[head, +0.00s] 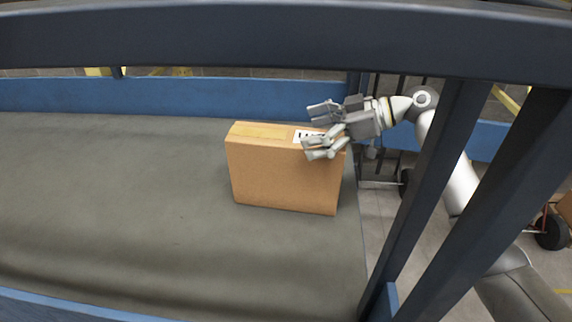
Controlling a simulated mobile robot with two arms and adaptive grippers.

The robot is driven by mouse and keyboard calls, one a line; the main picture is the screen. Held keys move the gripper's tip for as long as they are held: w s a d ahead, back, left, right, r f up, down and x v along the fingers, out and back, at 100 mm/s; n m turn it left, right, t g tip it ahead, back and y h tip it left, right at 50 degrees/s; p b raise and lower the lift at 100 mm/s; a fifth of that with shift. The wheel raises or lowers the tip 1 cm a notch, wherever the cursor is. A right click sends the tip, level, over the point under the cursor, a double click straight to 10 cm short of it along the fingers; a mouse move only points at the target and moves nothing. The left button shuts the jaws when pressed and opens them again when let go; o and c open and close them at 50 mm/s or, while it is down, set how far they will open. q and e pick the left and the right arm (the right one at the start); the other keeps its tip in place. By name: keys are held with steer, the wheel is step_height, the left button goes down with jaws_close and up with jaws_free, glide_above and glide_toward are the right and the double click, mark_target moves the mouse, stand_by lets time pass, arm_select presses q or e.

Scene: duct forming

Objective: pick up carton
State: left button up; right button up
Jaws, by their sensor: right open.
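A brown cardboard carton (280,175) stands upright on the grey belt surface (120,200), near the belt's right end. Tape runs along its top, and a white label with black marks sits at the top right. My right gripper (310,128) is open at the carton's upper right corner. Its fingers point left, and the nearer finger overlaps the label and top edge in the head view. I cannot tell whether it touches the carton. My left gripper is not in view.
A dark metal beam (250,35) crosses the top of the view, and dark slanted posts (430,190) stand at the right, in front of my right arm. Blue side rails (170,97) border the belt. The belt left of the carton is clear.

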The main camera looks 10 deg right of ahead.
mark_target(295, 137)
steer(key=p+x, duration=0.2)
steer(key=x, duration=0.1)
steer(key=shift+w+a, duration=0.1)
steer(key=shift+a+f, duration=0.15)
steer(key=shift+a, duration=0.1)
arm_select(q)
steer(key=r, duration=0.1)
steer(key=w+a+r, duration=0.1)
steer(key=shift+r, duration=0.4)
arm_select(e)
steer(key=shift+d, duration=0.1)
steer(key=c, duration=0.7)
steer(key=shift+f, duration=0.25)
steer(key=c, duration=1.2)
steer(key=shift+r, duration=0.2)
steer(key=shift+c, duration=1.1)
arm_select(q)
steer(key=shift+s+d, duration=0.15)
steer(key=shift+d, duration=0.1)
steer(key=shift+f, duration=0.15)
